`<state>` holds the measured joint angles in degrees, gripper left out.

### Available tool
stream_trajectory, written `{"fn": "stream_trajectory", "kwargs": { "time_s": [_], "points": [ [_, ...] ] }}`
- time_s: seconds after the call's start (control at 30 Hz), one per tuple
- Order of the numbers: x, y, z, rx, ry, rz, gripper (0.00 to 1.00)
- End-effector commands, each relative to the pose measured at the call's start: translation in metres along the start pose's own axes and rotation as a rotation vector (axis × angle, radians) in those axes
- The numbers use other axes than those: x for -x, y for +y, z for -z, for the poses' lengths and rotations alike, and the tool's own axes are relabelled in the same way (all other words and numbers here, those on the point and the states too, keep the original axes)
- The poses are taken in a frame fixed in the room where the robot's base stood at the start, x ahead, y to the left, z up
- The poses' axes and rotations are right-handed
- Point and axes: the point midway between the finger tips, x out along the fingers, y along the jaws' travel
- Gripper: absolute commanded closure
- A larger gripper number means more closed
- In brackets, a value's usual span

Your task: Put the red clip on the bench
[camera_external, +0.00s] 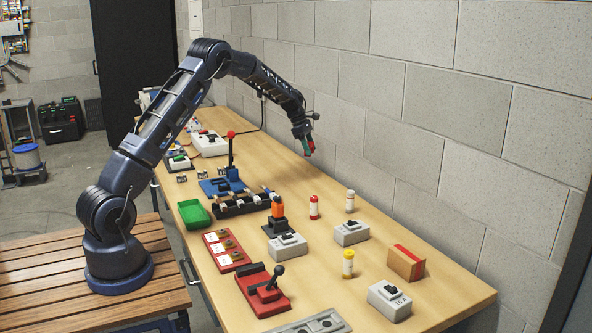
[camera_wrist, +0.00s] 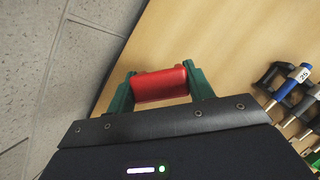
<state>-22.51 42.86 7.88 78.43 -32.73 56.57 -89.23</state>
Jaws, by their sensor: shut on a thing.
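The red clip (camera_wrist: 160,83) sits between the two green fingers of my gripper (camera_wrist: 158,88) in the wrist view. The fingers touch it on both sides, and it is held clear of the bench. In the external view my gripper (camera_external: 308,146) hangs above the far part of the wooden bench (camera_external: 340,178), near the block wall. The clip shows there only as a small red patch at the fingertips. The bench surface also shows below the clip in the wrist view (camera_wrist: 215,40).
A black rack (camera_external: 242,206) with several handled tools, a blue base with a red-knobbed lever (camera_external: 222,185) and a green tray (camera_external: 193,213) stand left of my gripper. Red and white bottles (camera_external: 314,207) stand nearer the camera. Bench beneath my gripper looks bare. The wall (camera_external: 400,130) is close behind.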

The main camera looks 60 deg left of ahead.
Motion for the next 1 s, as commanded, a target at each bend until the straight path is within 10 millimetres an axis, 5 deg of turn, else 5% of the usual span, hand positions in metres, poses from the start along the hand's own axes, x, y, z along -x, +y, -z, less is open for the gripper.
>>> {"fn": "stream_trajectory", "kwargs": {
  "time_s": [0.3,1.0],
  "points": [
    [-0.059,-0.001,0.024,0.001,0.001,0.002,0.69],
    [-0.11,0.0,0.045,-0.001,0.0,0.0,0.69]
  ]
}}
